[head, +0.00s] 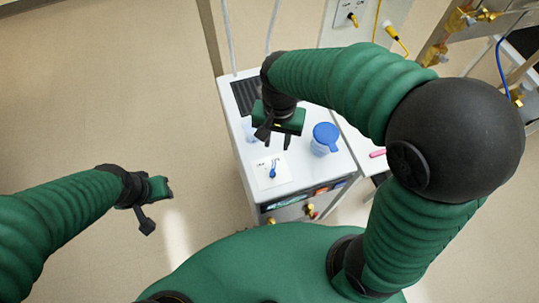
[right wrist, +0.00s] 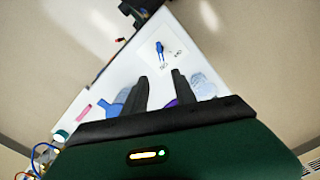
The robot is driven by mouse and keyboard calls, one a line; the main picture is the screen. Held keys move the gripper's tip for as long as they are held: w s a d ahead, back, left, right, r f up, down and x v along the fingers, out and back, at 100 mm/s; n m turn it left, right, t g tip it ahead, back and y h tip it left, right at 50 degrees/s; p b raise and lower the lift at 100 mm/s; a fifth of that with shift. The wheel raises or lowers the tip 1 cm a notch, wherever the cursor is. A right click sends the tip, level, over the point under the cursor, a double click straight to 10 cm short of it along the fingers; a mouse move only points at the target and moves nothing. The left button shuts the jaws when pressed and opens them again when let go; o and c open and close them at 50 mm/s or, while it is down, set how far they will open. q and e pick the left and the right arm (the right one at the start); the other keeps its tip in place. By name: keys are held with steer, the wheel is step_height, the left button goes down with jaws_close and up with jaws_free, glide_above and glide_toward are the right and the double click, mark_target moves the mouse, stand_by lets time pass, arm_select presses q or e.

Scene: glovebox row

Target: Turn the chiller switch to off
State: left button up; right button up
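The chiller (head: 305,178) is a white box-like unit standing in the middle of the head view. Its switch (head: 272,172) is a small blue lever on a pale square plate on the top, near the front left corner. The switch also shows in the right wrist view (right wrist: 159,47), ahead of the fingertips, with labels too small to read surely. My right gripper (head: 276,143) hangs over the chiller top behind the switch, with its two dark fingers apart and nothing held; it appears clear of the switch. My left gripper (head: 157,200) is over the floor, left of the chiller; its opening is unclear.
A blue-lidded container (head: 324,140) stands on the chiller top right of my right gripper. A clear, bluish vessel (head: 248,130) stands to its left. A dark vent grille (head: 244,95) is behind. A pink item (head: 378,153) lies on the right-hand surface. Floor at left is free.

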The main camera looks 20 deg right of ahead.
mark_target(273, 165)
steer(key=f, duration=0.9)
steer(key=a+f+b, duration=0.1)
steer(key=f, duration=0.3)
steer(key=shift+f, duration=0.2)
steer(key=shift+s+d, duration=0.15)
steer(key=shift+d, duration=0.05)
steer(key=shift+c, duration=0.4)
steer(key=shift+d, duration=0.1)
steer(key=c, duration=0.5)
jaws_close()
